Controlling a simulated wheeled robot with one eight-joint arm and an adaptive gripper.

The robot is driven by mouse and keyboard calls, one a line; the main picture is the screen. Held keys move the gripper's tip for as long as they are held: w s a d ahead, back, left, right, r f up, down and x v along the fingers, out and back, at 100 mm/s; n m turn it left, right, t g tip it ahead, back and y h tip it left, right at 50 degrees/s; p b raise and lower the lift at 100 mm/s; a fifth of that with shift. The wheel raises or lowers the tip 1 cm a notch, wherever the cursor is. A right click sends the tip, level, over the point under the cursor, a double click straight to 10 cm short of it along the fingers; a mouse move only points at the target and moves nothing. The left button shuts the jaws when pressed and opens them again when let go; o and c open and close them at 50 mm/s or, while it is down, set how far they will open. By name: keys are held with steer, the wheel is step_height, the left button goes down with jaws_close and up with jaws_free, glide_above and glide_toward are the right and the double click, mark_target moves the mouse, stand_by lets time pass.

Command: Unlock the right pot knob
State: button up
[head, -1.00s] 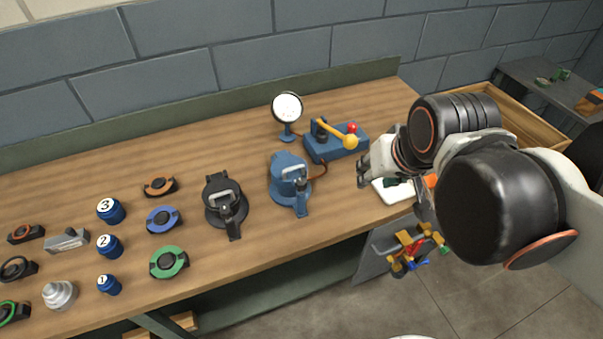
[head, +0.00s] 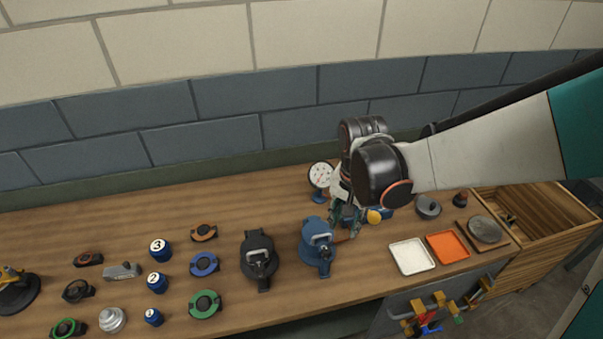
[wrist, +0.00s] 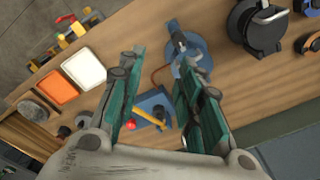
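Two lidded pots stand on the bench. The right one is the blue pot (head: 313,252), with a grey handle on top and a clamp-like part toward the front edge. The left one is the black pot (head: 253,265). The blue pot also shows in the wrist view (wrist: 182,70), beyond my fingertips, with a dark knob-like part (wrist: 180,42) on its lid. My gripper (head: 344,222) is above the bench, to the right of the blue pot and apart from it. In the wrist view its two green fingers (wrist: 158,68) are spread, with nothing between them. The knob's lock state is too small to tell.
A blue box (wrist: 153,103) with a yellow lever and red ball lies below my gripper. A round gauge (head: 320,175) stands behind the blue pot. White (head: 412,257) and orange (head: 448,247) trays lie to the right. Several knobs, rings and numbered blue weights fill the left.

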mark_target(327, 250)
steer(key=shift+m, duration=0.3)
steer(key=a+f+b, duration=0.1)
steer(key=f+b, duration=0.2)
steer(key=f, duration=0.1)
steer(key=w+a+f+b, duration=0.1)
steer(key=f+b, duration=0.2)
steer(key=f, duration=0.2)
steer(key=a+f+b, duration=0.1)
steer(key=f+b, duration=0.2)
steer(key=f, duration=0.2)
steer(key=shift+w+a+f, duration=0.25)
steer(key=shift+a, duration=0.05)
jaws_close()
